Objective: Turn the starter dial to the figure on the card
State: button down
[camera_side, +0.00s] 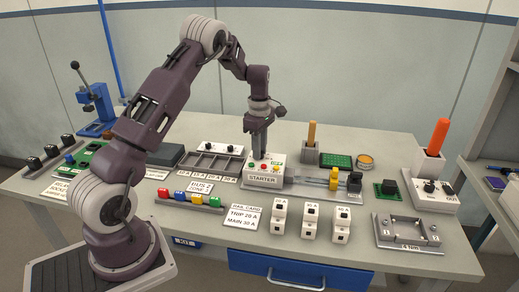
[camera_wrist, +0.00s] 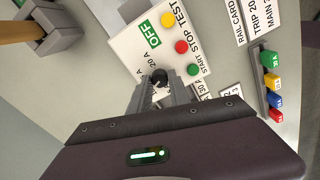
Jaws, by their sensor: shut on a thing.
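The white starter box (camera_side: 264,171) stands mid-table, with its STARTER label on the front. In the wrist view its face (camera_wrist: 130,45) shows a green OFF mark, a "20 A" mark, a partly covered "A" mark, and yellow, red and green buttons. The black dial (camera_wrist: 159,76) is between the fingertips of my gripper (camera_wrist: 160,88), which is shut on it from above. My gripper (camera_side: 260,150) hides the dial in the side view. Where the dial points is too small to tell. The rail card (camera_side: 243,217) reads TRIP 20 A, MAIN 30 A; it is partly visible in the wrist view (camera_wrist: 262,22).
Coloured plugs (camera_side: 190,199) on a strip lie left of the rail card. White breakers (camera_side: 311,220) stand at the front. A rail with a yellow part (camera_side: 334,178) adjoins the starter on the right. A grey compartment tray (camera_side: 211,162) is to its left.

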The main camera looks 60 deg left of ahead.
jog(key=m, duration=0.5)
jog(key=shift+w+m, duration=0.1)
jog(key=shift+m, duration=0.2)
jog(key=m, duration=1)
jog(key=shift+m, duration=0.4)
jog(key=m, duration=0.5)
jog(key=shift+m, duration=0.4)
jog(key=c, duration=1.2)
grip_release()
